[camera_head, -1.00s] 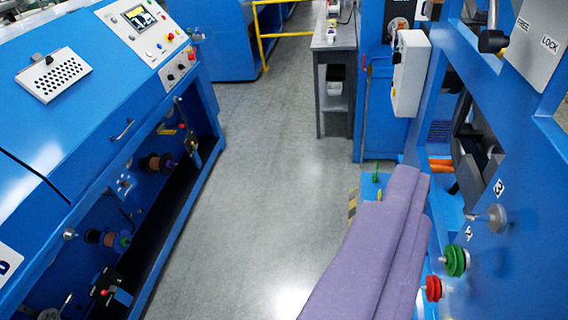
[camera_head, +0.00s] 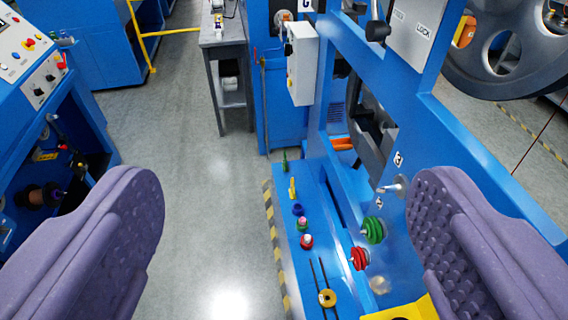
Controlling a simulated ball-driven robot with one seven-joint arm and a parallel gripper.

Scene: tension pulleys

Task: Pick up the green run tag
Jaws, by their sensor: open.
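My gripper (camera_head: 288,190) is open and empty, with its two purple studded fingers wide apart at the left and right of the view. Between them, farther off, green discs (camera_head: 373,229) sit on a peg on the blue machine's upright face. Red discs (camera_head: 360,258) sit just below them. A small green upright piece (camera_head: 285,162) stands at the far end of the blue ledge. I cannot tell which green thing is the run tag, and no tag lettering is readable.
The blue ledge (camera_head: 310,270) carries several small coloured pieces and a yellow disc (camera_head: 327,298). A bare metal peg (camera_head: 397,187) sticks out above the green discs. A large grey wheel (camera_head: 500,50) is at upper right. Grey floor (camera_head: 205,200) is clear at left.

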